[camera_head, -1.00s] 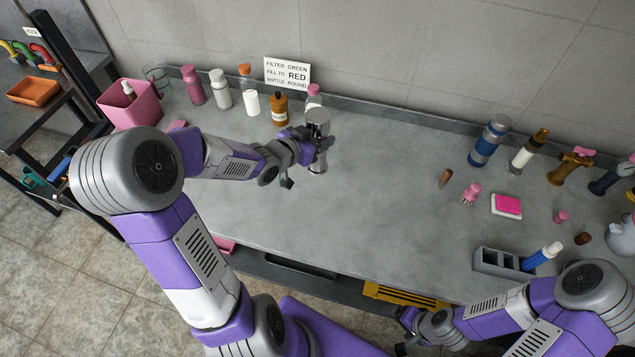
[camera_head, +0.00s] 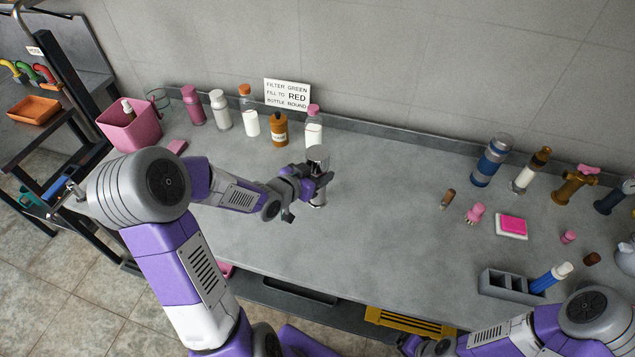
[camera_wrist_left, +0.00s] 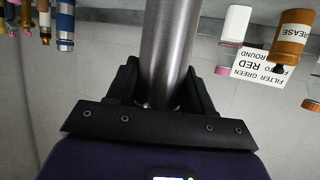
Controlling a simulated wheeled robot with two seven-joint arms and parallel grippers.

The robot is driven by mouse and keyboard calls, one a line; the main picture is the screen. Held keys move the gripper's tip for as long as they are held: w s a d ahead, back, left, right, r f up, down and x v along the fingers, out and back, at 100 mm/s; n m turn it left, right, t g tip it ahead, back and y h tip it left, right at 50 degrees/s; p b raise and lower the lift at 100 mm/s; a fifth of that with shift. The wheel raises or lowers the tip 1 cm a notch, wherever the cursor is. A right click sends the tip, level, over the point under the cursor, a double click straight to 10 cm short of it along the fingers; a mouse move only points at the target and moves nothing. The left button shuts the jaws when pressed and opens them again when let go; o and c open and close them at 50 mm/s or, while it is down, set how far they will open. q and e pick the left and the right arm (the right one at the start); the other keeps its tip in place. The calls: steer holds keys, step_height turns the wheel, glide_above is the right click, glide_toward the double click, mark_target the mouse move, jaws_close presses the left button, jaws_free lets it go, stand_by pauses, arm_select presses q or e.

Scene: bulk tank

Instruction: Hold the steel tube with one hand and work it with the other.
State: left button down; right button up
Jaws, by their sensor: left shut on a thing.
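The steel tube (camera_head: 318,157) is a shiny upright cylinder over the left-middle of the grey bench. My left gripper (camera_head: 314,185) is shut around it, with the tube's top and lower end showing above and below the fingers. In the left wrist view the brushed steel tube (camera_wrist_left: 168,45) stands between the black fingers (camera_wrist_left: 165,95). Whether its lower end touches the bench I cannot tell. My right gripper (camera_head: 410,345) is low at the bottom edge of the head view, away from the tube. Its fingers are mostly cut off, so its opening is unclear.
Several bottles, including an orange-brown one (camera_head: 279,130) and a pink-capped one (camera_head: 314,130), stand behind the tube. A pink bin (camera_head: 130,128) is at the left. A blue-banded cylinder (camera_head: 490,162), a pink pad (camera_head: 512,225) and a grey holder (camera_head: 505,285) are at the right. The bench middle is clear.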

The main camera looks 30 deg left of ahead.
arm_select(q)
steer(key=shift+f+b, duration=0.75)
steer(key=shift+f, duration=1.2)
steer(key=shift+r, duration=0.1)
steer(key=shift+f, duration=0.2)
steer(key=shift+c, duration=2.2)
jaws_free()
steer(key=shift+r, duration=0.1)
